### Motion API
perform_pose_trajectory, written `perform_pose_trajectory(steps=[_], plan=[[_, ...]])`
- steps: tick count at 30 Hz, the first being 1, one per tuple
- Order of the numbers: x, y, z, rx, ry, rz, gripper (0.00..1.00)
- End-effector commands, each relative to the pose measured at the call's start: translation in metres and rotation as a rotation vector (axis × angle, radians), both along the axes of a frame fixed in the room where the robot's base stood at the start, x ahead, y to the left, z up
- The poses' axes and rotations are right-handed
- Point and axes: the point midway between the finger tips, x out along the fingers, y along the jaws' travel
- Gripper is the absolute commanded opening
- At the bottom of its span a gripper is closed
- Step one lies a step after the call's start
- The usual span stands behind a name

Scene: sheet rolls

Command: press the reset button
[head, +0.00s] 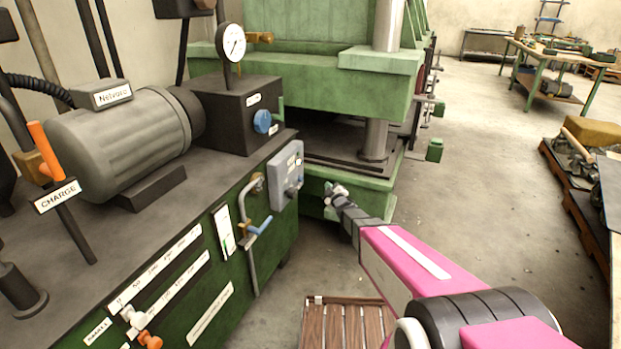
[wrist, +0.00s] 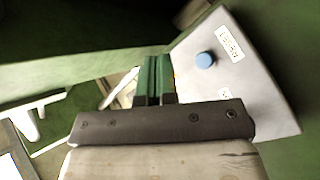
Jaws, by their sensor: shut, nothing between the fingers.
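The grey control box (head: 286,178) is mounted on the upper right corner of the green machine cabinet. In the wrist view its tilted face (wrist: 252,88) carries a round blue button (wrist: 205,60) with small labels that I cannot read, so I cannot confirm which is the reset button. My gripper (head: 335,189) is to the right of the box in the head view. In the wrist view my gripper's fingers (wrist: 158,62) are together, empty, and left of the blue button, apart from it in the picture. The gap in depth is unclear.
A bent pipe with a blue-handled valve (head: 258,230) stands just left of the box. The green press (head: 385,95) rises behind my gripper. A wooden slatted pallet (head: 345,325) lies on the floor below. Open concrete floor extends to the right.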

Motion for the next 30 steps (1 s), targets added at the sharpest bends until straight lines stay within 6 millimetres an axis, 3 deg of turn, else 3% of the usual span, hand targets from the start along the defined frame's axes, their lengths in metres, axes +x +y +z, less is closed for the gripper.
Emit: perform_pose_trajectory(steps=[16, 30], plan=[[0.002, 0.008, 0.0, -0.001, -0.017, 0.013, 0.0], [0.021, 0.059, 0.0, -0.001, -0.016, 0.012, 0.0]])
